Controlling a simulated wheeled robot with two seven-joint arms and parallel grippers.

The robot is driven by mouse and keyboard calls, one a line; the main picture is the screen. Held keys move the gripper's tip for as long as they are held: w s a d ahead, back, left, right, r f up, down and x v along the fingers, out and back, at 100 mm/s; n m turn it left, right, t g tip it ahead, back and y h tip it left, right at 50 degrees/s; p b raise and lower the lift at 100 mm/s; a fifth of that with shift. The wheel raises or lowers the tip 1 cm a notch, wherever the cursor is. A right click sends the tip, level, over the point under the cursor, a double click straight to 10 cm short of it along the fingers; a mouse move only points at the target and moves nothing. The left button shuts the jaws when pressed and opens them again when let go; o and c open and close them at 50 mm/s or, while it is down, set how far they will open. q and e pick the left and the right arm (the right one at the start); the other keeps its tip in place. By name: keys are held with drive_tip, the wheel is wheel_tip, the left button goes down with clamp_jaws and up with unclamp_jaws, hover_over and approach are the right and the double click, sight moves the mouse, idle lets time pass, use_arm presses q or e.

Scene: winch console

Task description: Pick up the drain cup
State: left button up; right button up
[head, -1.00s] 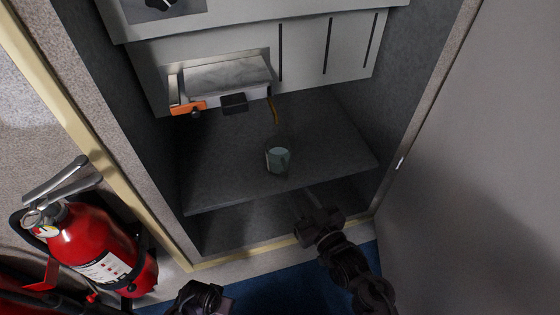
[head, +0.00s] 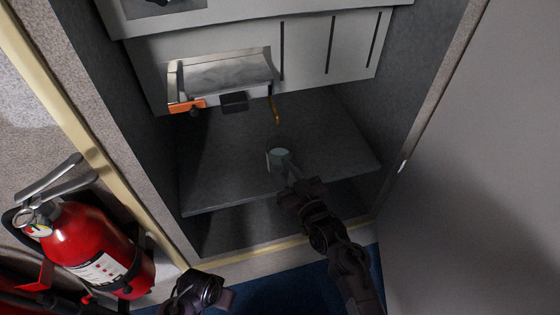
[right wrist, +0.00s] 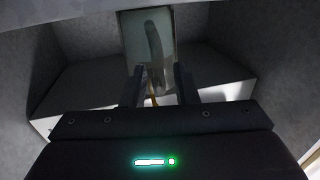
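The drain cup (head: 279,156) is a small pale grey-green cup with a handle. It stands upright on the dark shelf (head: 225,180) inside the cabinet. My right gripper (head: 292,177) is just in front of it, at its lower right in the head view. In the right wrist view the fingers (right wrist: 159,85) are apart with a gap between them, and the cup (right wrist: 148,35) is just beyond their tips. Whether a finger touches it I cannot tell. My left gripper (head: 205,292) is low at the bottom edge, away from the cup; its fingers are not clear.
A thin brass spout (head: 274,108) hangs above and behind the cup. A unit with an orange latch (head: 187,105) juts out at the upper left. Cabinet walls close in both sides. A red fire extinguisher (head: 95,245) stands at left, and a grey door panel (head: 470,190) at right.

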clamp_jaws()
drive_tip(key=shift+r, duration=0.15)
